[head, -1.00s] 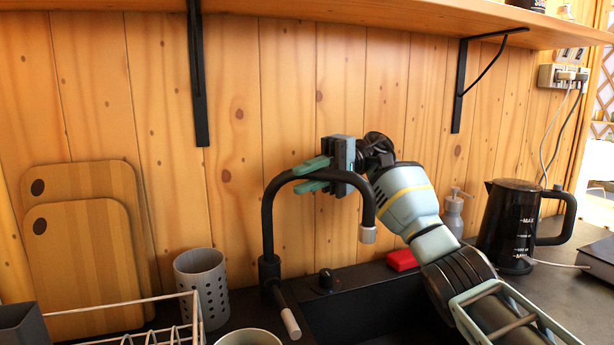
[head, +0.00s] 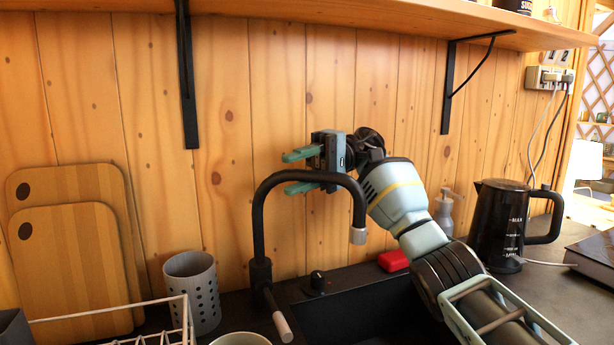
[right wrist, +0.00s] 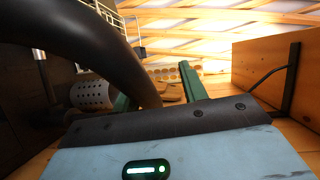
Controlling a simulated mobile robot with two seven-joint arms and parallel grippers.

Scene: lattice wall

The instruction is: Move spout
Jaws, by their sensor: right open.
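The black spout (head: 258,215) of the sink tap rises at the back of the sink, arches to the right and ends in a grey tip (head: 358,236). My right gripper (head: 297,171) is at the arch, its two green fingers apart and pointing left. The lower finger is close to the top of the arch, and the palm is above its right part. In the right wrist view the spout (right wrist: 105,50) looms large on the left and crosses in front of the left finger. I cannot tell whether it touches the gripper. My left gripper is out of view.
The tap's lever (head: 278,318) sticks out at the base, and a black knob (head: 318,281) stands beside it. A perforated grey cup (head: 193,290) and a white rack (head: 110,312) are at left. A red item (head: 393,260), a soap dispenser (head: 444,210) and a kettle (head: 500,220) are at right.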

